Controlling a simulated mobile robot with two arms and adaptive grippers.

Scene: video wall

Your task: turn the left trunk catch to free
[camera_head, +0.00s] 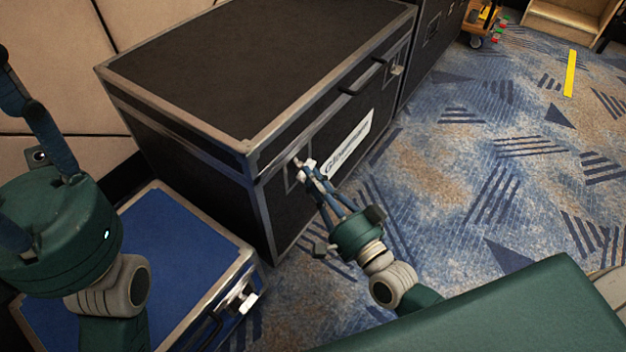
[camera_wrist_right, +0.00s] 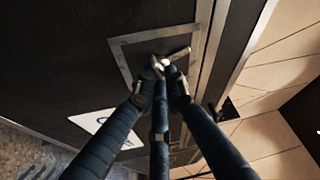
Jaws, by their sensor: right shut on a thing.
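The black trunk (camera_head: 250,70) with metal edges stands in the middle of the head view. Its left catch (camera_head: 297,161) is a small metal piece on the front face, near the left corner. My right gripper (camera_head: 307,170) is shut on this catch. In the right wrist view the fingertips (camera_wrist_right: 165,75) meet on the catch (camera_wrist_right: 180,54), whose lever sticks out to the right inside a square metal frame (camera_wrist_right: 125,62). The fingers hide part of the catch. My left gripper (camera_head: 45,130) is at the left edge, away from the trunk, with its fingertips cut off.
A right catch (camera_head: 396,69) and a dark handle (camera_head: 350,90) are on the same face, with a white label (camera_head: 350,145). A blue case (camera_head: 170,260) stands close on the left. Patterned carpet (camera_head: 480,170) is clear to the right. A wheeled cart (camera_head: 482,25) is far off.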

